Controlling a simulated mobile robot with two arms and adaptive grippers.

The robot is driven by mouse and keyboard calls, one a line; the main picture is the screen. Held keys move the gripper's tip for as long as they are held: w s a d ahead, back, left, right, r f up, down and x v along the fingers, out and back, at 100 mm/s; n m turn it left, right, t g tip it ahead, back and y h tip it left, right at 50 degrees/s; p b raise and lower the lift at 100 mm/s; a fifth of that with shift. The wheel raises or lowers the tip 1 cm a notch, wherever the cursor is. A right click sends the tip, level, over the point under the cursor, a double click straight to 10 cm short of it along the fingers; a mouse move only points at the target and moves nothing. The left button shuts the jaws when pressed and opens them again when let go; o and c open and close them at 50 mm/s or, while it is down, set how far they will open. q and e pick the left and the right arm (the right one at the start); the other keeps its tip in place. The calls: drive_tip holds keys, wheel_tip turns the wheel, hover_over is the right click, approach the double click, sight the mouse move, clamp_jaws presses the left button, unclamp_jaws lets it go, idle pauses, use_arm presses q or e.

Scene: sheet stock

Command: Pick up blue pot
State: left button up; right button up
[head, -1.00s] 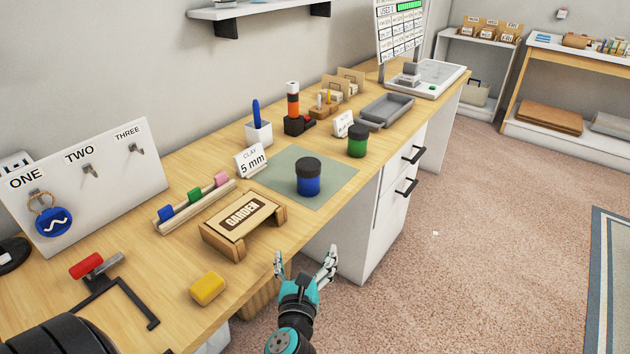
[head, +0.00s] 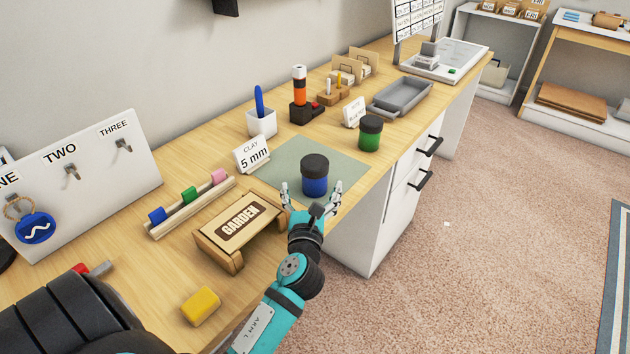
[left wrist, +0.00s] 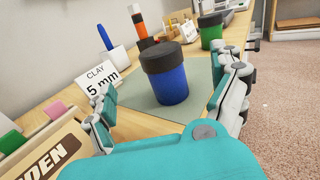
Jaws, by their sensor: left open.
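The blue pot (head: 314,182) has a dark grey lid and stands upright on the grey-green mat (head: 278,168) near the bench's front edge. My left gripper (head: 311,196) is open, its fingers pointing at the pot from the front. In the left wrist view the pot (left wrist: 166,78) stands ahead, between the lines of the two spread fingers (left wrist: 170,95). The pot looks untouched, just beyond the fingertips. My right gripper does not show.
A wooden GARDEN stand (head: 239,225) is close to the left of my gripper. A green pot (head: 369,135) stands behind to the right. A CLAY 5 mm card (head: 252,154) and a pen cup (head: 262,124) stand behind the mat. A yellow block (head: 201,306) lies at front left.

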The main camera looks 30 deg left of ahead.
sight(314, 165)
use_arm(q)
drive_tip(key=x, duration=0.4)
drive_tip(key=shift+w+a, duration=0.1)
drive_tip(key=shift+w, duration=0.05)
drive_tip(key=shift+w+a, duration=0.2)
drive_tip(key=shift+w, duration=0.15)
drive_tip(key=x, duration=0.5)
drive_tip(key=shift+f, duration=0.25)
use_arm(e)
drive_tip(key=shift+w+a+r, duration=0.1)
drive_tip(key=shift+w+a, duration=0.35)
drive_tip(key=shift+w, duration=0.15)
use_arm(q)
drive_tip(key=c, duration=0.6)
drive_tip(key=shift+d+r, duration=0.1)
drive_tip(key=c, duration=1.1)
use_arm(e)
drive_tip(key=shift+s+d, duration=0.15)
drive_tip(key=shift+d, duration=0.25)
